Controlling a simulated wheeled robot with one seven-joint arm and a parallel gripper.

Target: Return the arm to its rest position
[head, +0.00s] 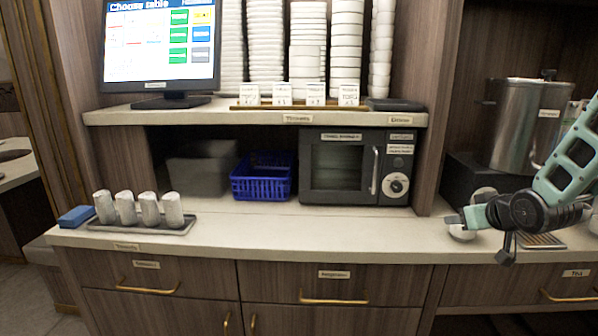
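My gripper (482,232) is at the right of the head view, at the end of my green and black arm. It is over the right part of the counter (330,233), near its front edge. A small white rounded thing (461,233) shows just under its fingers; I cannot tell whether they touch. The gap between the fingers is too small and dark to read.
A tray (180,229) with several rolled towels (148,208) and a blue sponge (76,216) are at the left. A microwave (335,168) and a blue basket (262,177) stand under the shelf. A metal urn (520,125) stands behind my arm. The middle counter is clear.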

